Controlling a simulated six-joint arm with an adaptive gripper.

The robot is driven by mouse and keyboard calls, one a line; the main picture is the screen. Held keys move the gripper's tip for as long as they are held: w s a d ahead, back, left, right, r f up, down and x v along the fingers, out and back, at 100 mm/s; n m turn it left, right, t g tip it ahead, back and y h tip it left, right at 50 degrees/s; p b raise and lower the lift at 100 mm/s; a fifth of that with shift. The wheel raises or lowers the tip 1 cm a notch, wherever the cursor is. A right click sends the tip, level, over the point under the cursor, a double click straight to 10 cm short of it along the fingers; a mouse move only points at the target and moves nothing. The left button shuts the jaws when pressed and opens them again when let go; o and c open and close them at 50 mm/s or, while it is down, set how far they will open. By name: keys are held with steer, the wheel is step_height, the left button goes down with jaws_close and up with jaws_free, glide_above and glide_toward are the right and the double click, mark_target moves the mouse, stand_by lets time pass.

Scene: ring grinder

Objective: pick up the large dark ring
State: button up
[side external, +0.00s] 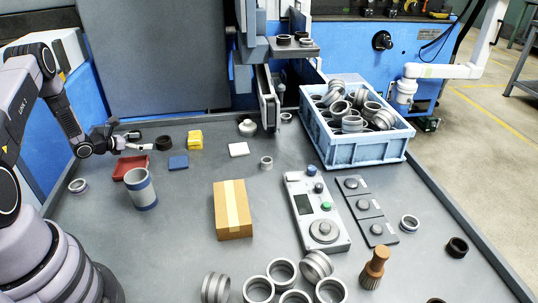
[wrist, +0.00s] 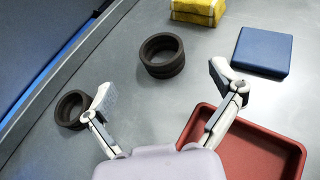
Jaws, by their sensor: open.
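The large dark ring (wrist: 163,68) lies flat on the grey table, ahead of my gripper in the wrist view. It also shows in the side view (side external: 164,145), to the right of my gripper (side external: 132,134). My gripper (wrist: 163,80) is open and empty, its fingers spread wide. The ring is beyond the fingertips and roughly centred between them. A smaller dark ring (wrist: 70,107) lies just outside the left finger; I cannot tell whether they touch.
A red tray (wrist: 270,152) lies below the right finger in the wrist view. A blue block (wrist: 263,51) and a yellow block (wrist: 198,10) are to the ring's right. A grey cup (side external: 141,190) stands by the tray. A blue crate (side external: 367,152) holds several rings.

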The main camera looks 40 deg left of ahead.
mark_target(163, 139)
steer(key=x, duration=0.7)
steer(key=shift+w+f, duration=0.25)
steer(key=shift+w, duration=0.05)
steer(key=shift+c, duration=0.4)
steer(key=c, duration=1.3)
